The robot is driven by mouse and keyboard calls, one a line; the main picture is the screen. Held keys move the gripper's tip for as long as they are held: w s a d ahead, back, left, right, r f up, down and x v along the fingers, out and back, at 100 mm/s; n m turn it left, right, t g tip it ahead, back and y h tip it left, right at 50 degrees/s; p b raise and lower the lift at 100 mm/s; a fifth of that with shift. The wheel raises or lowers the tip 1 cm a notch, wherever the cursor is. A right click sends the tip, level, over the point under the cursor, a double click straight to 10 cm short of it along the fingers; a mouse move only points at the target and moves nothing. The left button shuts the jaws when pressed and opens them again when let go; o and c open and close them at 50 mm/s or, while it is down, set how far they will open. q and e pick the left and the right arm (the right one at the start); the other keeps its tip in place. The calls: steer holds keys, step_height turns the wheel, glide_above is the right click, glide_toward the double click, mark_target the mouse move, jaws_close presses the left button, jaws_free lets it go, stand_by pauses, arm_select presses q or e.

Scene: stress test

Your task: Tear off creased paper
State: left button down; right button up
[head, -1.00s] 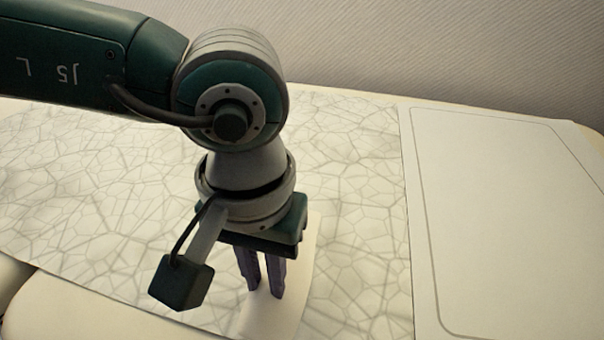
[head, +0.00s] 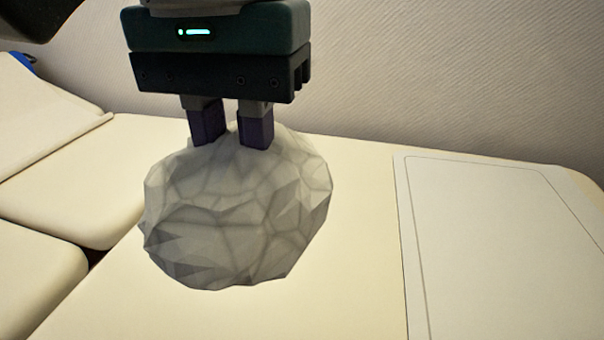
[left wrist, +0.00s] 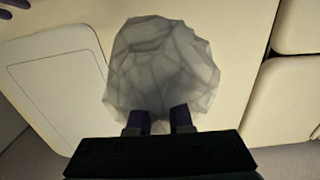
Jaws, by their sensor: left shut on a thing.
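The creased paper (head: 235,215) is a crumpled, faceted grey-white ball in the middle of the head view. My left gripper (head: 231,128) is above it, its two purple fingers shut on the ball's top and holding it over the cream padded surface (head: 350,250). In the left wrist view the ball (left wrist: 165,65) sits at the fingertips (left wrist: 158,118). A dark purple shape (left wrist: 14,4) in the top left corner of that view looks like part of my right gripper; its jaws cannot be made out.
A pale sheet (head: 500,240) with a thin outlined border lies at the right. Cream cushions (head: 60,190) with dark gaps between them are at the left, with a raised section (head: 40,115) behind. A textured wall (head: 430,70) closes off the back. The padded surface around the ball is bare.

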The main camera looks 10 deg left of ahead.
mark_target(247, 217)
arm_select(q)
steer(key=shift+r+p, duration=1.45)
steer(key=shift+r, duration=1.95)
